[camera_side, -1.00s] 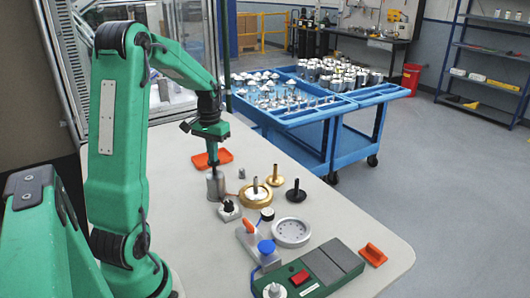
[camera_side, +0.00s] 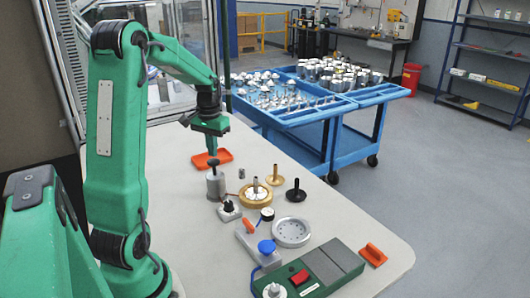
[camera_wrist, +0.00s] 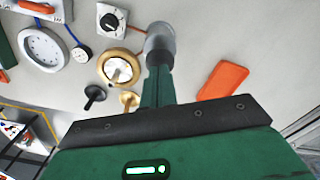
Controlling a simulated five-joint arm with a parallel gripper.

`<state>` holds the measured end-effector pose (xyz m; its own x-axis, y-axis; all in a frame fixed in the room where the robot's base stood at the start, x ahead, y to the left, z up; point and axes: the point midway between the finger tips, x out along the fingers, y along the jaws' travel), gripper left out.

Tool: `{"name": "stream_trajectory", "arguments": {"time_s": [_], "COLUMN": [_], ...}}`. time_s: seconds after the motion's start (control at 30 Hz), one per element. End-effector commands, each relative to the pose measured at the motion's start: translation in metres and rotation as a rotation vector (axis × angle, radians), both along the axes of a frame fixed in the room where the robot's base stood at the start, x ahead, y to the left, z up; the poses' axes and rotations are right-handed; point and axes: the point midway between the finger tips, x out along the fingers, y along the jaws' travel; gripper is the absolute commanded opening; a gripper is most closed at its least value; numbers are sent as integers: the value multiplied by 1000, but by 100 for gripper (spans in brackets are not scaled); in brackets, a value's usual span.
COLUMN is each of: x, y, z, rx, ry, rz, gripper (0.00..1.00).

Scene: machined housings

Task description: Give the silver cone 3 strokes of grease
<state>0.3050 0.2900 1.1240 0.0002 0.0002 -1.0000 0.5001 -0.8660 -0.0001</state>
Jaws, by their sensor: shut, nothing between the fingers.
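A silver-topped piece with an upright stem (camera_side: 255,185) sits in a gold ring (camera_side: 262,199) on the table; it also shows in the wrist view (camera_wrist: 119,71). A small silver part (camera_side: 242,172) stands behind it. I cannot tell which is the silver cone. A grey pot (camera_side: 215,187) with a dark handle (camera_side: 212,162) standing up in its top is left of the ring; the pot also shows in the wrist view (camera_wrist: 160,38). My gripper (camera_side: 212,148) is shut and empty, just above the handle. In the wrist view its fingers hide part of the pot.
A gold stemmed part (camera_side: 276,177) and a black one (camera_side: 295,193) stand right of the ring. An orange tray (camera_side: 198,162) lies behind the pot. A knob box (camera_side: 229,211), a grey round dish (camera_side: 291,233) and a green box (camera_side: 318,275) fill the front.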

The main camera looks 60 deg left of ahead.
Motion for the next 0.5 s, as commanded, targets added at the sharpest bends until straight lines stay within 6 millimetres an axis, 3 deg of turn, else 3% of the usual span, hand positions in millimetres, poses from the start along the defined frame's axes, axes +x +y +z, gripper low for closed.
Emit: {"name": "stream_trajectory", "arguments": {"time_s": [0.5], "x": [0], "y": [0], "z": [-13], "rx": [-2], "ry": [1], "rz": [0], "gripper": [0]}}
